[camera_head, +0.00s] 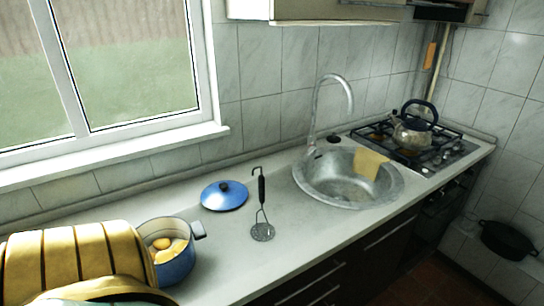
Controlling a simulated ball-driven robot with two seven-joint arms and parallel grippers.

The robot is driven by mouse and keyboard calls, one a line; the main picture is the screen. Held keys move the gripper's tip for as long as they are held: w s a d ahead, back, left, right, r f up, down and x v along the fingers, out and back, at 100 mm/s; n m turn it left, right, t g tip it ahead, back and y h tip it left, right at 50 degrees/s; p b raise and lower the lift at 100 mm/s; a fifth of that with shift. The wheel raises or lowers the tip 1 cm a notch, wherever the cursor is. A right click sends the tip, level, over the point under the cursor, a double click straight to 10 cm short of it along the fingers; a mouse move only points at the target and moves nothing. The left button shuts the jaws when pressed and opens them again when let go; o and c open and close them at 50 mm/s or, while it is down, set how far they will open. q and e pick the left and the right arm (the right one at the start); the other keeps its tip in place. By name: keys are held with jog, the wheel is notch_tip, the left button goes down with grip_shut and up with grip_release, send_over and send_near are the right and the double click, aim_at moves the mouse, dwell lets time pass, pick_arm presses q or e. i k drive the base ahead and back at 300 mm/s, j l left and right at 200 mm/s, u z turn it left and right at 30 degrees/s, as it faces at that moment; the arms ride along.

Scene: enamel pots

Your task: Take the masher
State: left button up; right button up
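The masher (262,206) lies on the white counter. It has a dark handle with a hook at its far end and a round perforated metal head at its near end. It lies between the blue lid and the sink, with clear counter around it. Neither of my grippers shows in the head view, and nothing holds the masher.
A blue pot (174,268) with yellow pieces inside stands left of the masher, beside a large yellow ribbed object (75,255). A blue lid (224,195) lies behind. The sink (349,180) with a yellow cloth (370,163) and a kettle (413,131) on the stove (440,152) are right.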

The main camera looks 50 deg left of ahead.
aim_at(261, 186)
jog(key=i+l+u, duration=0.1)
jog(key=i+u, duration=0.35)
jog(key=i+l+u, duration=0.15)
jog(key=u, duration=0.25)
jog(key=i+l+u, duration=0.45)
jog(key=k+j, duration=0.1)
